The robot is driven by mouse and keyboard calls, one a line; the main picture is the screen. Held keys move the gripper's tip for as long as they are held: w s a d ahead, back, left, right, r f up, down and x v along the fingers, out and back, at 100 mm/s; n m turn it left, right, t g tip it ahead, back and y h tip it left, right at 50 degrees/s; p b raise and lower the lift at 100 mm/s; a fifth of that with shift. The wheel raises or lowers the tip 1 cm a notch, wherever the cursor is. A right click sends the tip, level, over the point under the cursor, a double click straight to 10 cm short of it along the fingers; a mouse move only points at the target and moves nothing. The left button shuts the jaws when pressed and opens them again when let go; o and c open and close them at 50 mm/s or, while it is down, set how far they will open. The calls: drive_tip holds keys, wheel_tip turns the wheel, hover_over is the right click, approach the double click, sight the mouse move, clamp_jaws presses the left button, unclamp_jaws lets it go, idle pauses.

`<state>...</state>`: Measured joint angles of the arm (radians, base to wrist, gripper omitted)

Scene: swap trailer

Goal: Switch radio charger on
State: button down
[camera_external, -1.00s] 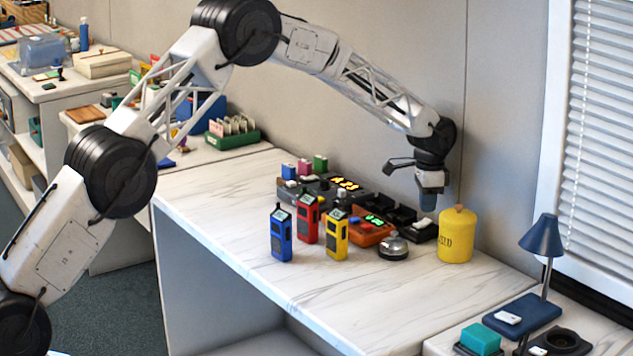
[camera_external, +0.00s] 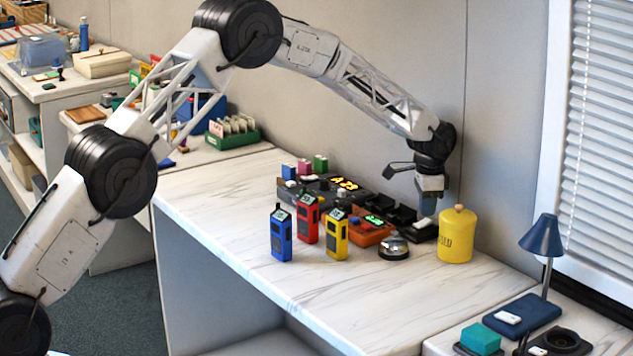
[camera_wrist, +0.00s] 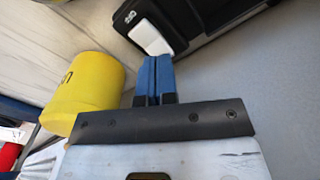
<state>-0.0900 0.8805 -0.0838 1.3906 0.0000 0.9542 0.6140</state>
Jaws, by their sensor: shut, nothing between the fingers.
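The radio charger (camera_external: 404,216) is a black unit with empty slots at the back of the table, near the wall. In the wrist view a black housing (camera_wrist: 195,18) shows at the top, with a white rocker switch (camera_wrist: 150,38) on its end. My gripper (camera_external: 428,212) is low over the charger's right end, fingers pointing down. In the wrist view its blue fingers (camera_wrist: 153,68) are together and empty, their tips just below the white switch in the picture. I cannot tell whether they touch it. Three radios, blue (camera_external: 281,235), red (camera_external: 308,220) and yellow (camera_external: 336,237), stand in front.
A yellow canister (camera_external: 456,238) stands close to the right of my gripper and also shows in the wrist view (camera_wrist: 88,88). A silver bell (camera_external: 394,247) and an orange device (camera_external: 372,234) are in front of the charger. The table's front left is clear.

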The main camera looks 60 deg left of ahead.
drive_tip(key=shift+f, duration=0.75)
idle(0.8)
drive_tip(key=shift+r, duration=3.5)
drive_tip(key=shift+s+r, duration=0.1)
